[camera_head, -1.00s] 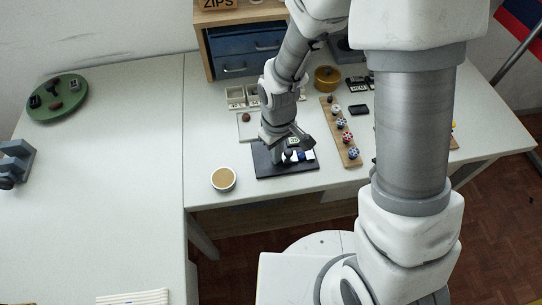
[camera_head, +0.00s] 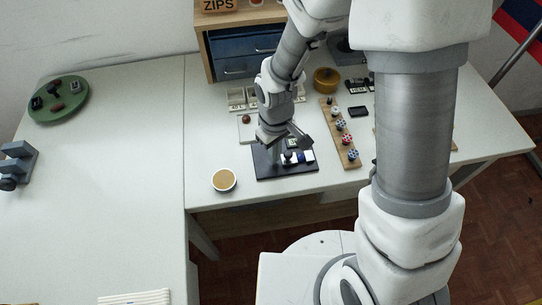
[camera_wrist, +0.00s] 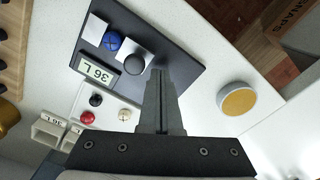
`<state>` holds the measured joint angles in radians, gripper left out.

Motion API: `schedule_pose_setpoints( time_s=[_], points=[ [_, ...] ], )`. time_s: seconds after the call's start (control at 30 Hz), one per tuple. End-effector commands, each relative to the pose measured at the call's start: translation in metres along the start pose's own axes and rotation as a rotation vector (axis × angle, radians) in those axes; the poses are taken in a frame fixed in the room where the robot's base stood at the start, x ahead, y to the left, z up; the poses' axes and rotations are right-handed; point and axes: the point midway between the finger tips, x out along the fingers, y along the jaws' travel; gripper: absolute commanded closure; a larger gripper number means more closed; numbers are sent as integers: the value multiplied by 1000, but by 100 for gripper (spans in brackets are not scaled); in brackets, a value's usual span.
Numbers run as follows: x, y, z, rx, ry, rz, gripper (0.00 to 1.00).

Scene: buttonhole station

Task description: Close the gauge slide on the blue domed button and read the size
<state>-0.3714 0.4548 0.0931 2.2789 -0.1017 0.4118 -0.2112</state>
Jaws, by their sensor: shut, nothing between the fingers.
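The dark gauge board (camera_wrist: 178,56) lies flat on the table; it also shows in the head view (camera_head: 270,174). On it the blue domed button (camera_wrist: 112,41) sits between a fixed white block (camera_wrist: 95,29) and the white slide (camera_wrist: 127,72) with its round black knob (camera_wrist: 134,64). The slide looks close against the button; exact contact is hard to tell. The display (camera_wrist: 98,72) appears to read 36 L. My gripper (camera_wrist: 158,72) is shut and empty, its tips beside the knob on the side away from the button.
A cup with a tan top (camera_head: 224,180) stands left of the board. A wooden strip with several buttons (camera_head: 341,135) lies to its right. Small white trays (camera_head: 237,98) and a pad with red and white buttons (camera_wrist: 108,108) are behind. The left table is mostly clear.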

Motion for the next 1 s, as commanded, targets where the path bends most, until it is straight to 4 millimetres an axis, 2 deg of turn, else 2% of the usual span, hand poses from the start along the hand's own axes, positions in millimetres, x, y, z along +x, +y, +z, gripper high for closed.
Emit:
schedule_pose_setpoints(
  time_s=[0.03, 0.6, 1.0],
  points=[
    [-8, 0, 0, 0, 1, 0, 100],
    [-54, 0, 0, 0, 1, 1, 100],
    [-58, 0, 0, 0, 0, 0, 100]
  ],
)
